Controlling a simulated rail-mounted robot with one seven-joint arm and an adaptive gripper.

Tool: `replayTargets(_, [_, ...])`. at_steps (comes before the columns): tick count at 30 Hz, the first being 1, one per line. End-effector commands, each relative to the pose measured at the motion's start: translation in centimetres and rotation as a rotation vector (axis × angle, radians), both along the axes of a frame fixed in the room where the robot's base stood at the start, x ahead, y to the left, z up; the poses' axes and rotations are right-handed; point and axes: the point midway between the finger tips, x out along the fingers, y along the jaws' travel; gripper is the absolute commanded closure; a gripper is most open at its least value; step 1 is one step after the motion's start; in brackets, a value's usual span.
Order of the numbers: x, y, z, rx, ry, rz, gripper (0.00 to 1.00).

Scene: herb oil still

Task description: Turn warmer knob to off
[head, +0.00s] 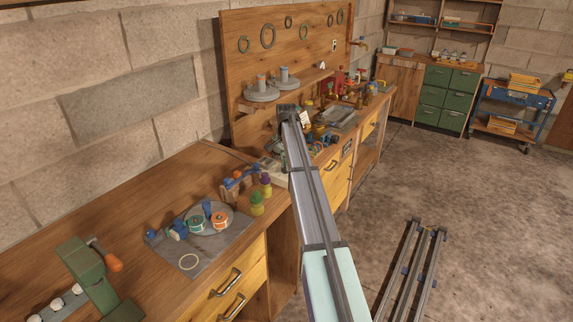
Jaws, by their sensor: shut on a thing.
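The warmer and its knob cannot be made out; the cluttered stretch of bench around my arm is small and partly covered. My arm reaches from the bottom of the head view up to the middle of the bench, ending at a dark joint. My gripper is hidden behind the arm, so its fingers and what they touch do not show.
A grey mat (236,238) with spools and small tools lies on the near wooden bench (130,190). A green press (83,270) stands at lower left. Two grey round weights (261,92) sit on a pegboard (283,51) shelf. Floor at right (465,200) is mostly clear.

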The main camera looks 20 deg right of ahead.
Motion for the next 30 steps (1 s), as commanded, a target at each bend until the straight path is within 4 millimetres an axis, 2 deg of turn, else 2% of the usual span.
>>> replayTargets(8, [-0.1, 0.0, -0.1, 0.001, 0.001, 0.003, 1.0])
replayTargets(9, [-0.1, 0.0, -0.1, 0.001, 0.001, 0.003, 0.71])
replayTargets(10, [-0.1, 0.0, -0.1, 0.001, 0.001, 0.003, 0.61])
replayTargets(22, [0.0, 0.0, 0.4, 0.0, 0.0, 0.001, 0.61])
replayTargets(26, [0.1, 0.0, 1.7, 0.0, -0.001, 0.0, 0.61])
replayTargets(30, [0.1, 0.0, 4.1, -0.001, -0.001, 0.001, 0.61])
